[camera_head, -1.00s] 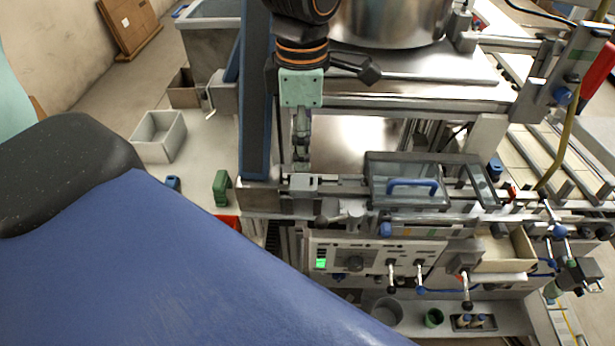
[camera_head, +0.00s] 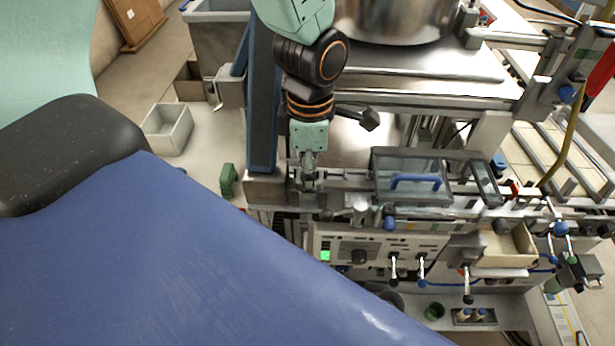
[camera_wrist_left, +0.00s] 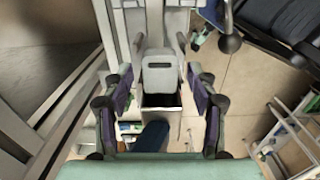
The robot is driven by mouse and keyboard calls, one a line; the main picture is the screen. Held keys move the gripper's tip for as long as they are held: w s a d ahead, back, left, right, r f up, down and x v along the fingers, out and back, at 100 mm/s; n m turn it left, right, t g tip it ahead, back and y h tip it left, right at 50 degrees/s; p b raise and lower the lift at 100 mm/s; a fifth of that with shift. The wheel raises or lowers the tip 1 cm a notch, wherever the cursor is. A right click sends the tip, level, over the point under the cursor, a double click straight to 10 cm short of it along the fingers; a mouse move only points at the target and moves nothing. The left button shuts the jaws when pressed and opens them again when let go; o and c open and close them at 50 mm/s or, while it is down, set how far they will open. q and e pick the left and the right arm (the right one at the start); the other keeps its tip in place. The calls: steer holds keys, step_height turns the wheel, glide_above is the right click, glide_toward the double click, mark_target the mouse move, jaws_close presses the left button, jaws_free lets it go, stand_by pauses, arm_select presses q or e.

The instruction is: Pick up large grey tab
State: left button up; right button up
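In the left wrist view a light grey tab (camera_wrist_left: 160,72) with a dark slot stands above a box-like holder, in line with the gap of my left gripper (camera_wrist_left: 160,92). The fingers with purple pads are apart on either side, with visible room between the pads and the tab. In the head view my left gripper (camera_head: 309,180) points down at the grey fixture at the left end of the machine rail. It covers most of the tab there, so contact cannot be told. My right gripper is in neither view.
A blue post (camera_head: 262,100) stands close left of the gripper. A clear-lidded case with a blue handle (camera_head: 415,181) sits to its right. A steel drum (camera_head: 395,18) is above. A green block (camera_head: 228,180) and a grey bin (camera_head: 167,128) stand on the left surface.

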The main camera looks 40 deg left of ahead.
arm_select(q)
steer(key=shift+s, duration=0.1)
steer(key=c, duration=0.7)
steer(key=shift+r, duration=0.15)
